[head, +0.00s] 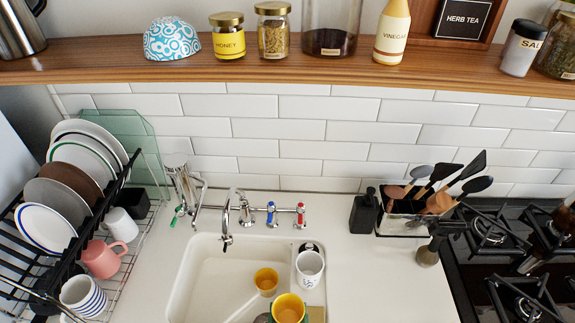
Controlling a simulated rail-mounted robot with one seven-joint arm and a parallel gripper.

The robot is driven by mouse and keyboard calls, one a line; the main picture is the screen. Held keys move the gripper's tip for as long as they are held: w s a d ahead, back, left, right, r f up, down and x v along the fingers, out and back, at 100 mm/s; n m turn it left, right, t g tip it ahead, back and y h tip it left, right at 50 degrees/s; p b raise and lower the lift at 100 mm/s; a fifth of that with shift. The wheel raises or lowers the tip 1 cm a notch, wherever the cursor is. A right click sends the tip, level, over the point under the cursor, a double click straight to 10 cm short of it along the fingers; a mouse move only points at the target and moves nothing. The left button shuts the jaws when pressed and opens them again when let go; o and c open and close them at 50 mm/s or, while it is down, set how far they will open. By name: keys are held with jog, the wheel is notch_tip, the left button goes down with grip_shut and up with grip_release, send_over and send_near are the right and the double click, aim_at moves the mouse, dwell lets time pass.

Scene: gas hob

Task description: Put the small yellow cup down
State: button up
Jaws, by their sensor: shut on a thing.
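Two yellow cups show in the head view, and I cannot tell for sure which one the task means. The smaller-looking yellow cup (266,281) is in the white sink (190,273), with its opening facing up. A larger-looking yellow cup (288,309) is at the bottom edge of the picture, cut off, also with its opening up. Its base and what it rests on are hidden. A white mug (309,268) with a dark mark is close by, on the right side of the sink. I cannot make out my gripper anywhere in this view.
A dish rack (140,238) with plates, a pink mug (103,259) and a striped cup (84,296) stands left. Taps (272,214) rise behind the sink. A utensil holder (405,220) and the gas hob (495,262) are right. The counter (385,282) between is clear.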

notch_tip(320, 180, up, 19)
jog(key=s+p, duration=0.2)
jog(key=p, duration=2.3)
jog(key=shift+f, duration=0.2)
jog(key=shift+a+f, duration=0.1)
jog(key=shift+f, duration=0.05)
